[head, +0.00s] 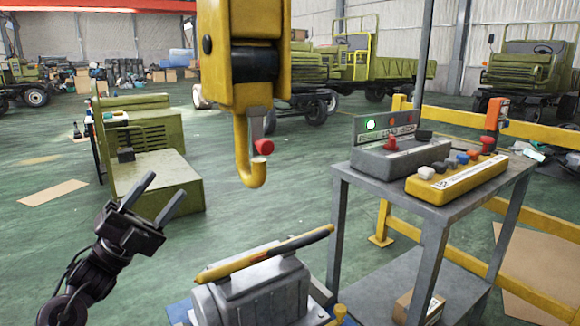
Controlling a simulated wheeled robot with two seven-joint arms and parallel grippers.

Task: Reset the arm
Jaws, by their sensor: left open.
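My left gripper (155,199) is at the lower left, its two dark fingers spread apart with nothing between them. The black arm reaches up from the bottom left edge. The gripper is raised, left of the grey machine block, and touches nothing that I can see. My right gripper does not show in the head view.
A yellow crane hook (252,168) hangs at the centre. Below it is a grey machine block (250,296) with a yellow and black bar (265,257) on top. A grey metal cart (440,213) with control boxes stands right.

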